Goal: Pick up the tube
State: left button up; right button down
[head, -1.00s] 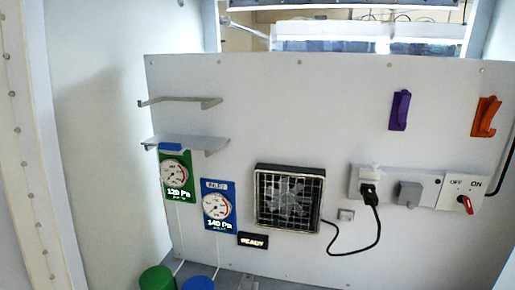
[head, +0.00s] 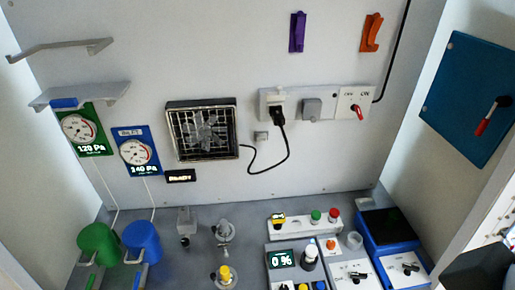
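No thing in the head view can be told for certain as the tube. A pale block (head: 305,225) at the back of the bench bears a yellow-and-black item (head: 278,219), a green-topped piece (head: 315,215) and a red-topped piece (head: 333,213). These may be capped tubes, but they are too small to tell. A dark upright piece with a white top (head: 309,256) stands in front of the block, beside a display reading 0 %. Neither of my grippers shows its fingers.
A green drum (head: 98,243) and a blue drum (head: 142,241) stand left on the grey bench. Grey fittings, one yellow-topped (head: 225,275), stand mid-bench. A blue device (head: 395,241) stands right. A shelf (head: 80,94) juts from the wall. A dark shape (head: 480,268) is at lower right.

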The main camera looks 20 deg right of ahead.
aim_at(311, 250)
jog(key=l+z, duration=0.15)
jog(key=z, duration=0.35)
jog(key=i+l+z, duration=0.1)
jog(key=z, duration=0.35)
jog(key=k+j+z, duration=0.15)
jog(key=i+l+u, duration=0.15)
